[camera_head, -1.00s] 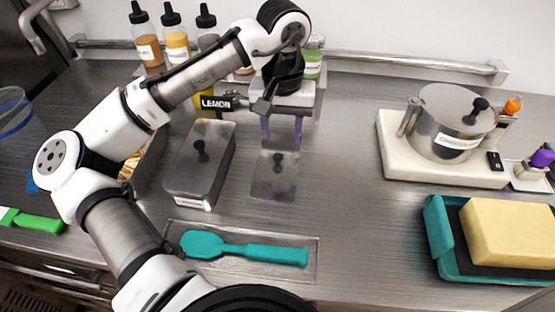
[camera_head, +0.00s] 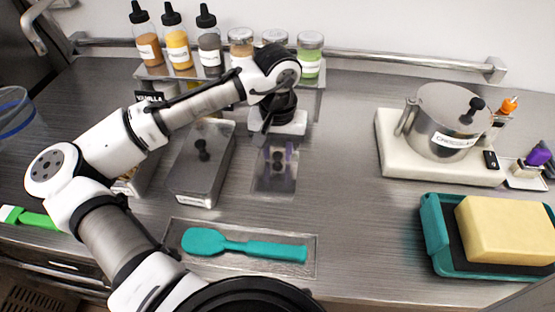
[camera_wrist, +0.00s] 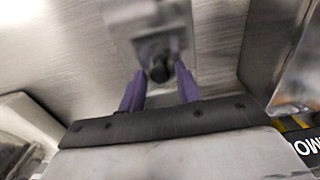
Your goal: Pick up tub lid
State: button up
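The tub lid, a flat metal plate (camera_head: 270,188), lies on the counter right of a covered metal tub (camera_head: 190,185). Its black knob (camera_wrist: 160,71) shows in the wrist view between my purple fingers. My gripper (camera_head: 279,167) is low over the lid, pointing down. The fingers stand apart, one on each side of the knob, and look open. I cannot tell whether they touch the knob. My gripper also shows in the wrist view (camera_wrist: 160,58), which is blurred.
Several bottles and jars (camera_head: 240,45) stand on a rack behind my gripper. A teal spatula (camera_head: 245,247) lies in a shallow tray in front. A pot (camera_head: 445,120) on a white base and a teal tray (camera_head: 435,230) stand at the right. The counter between is clear.

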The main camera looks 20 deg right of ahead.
grip_shut()
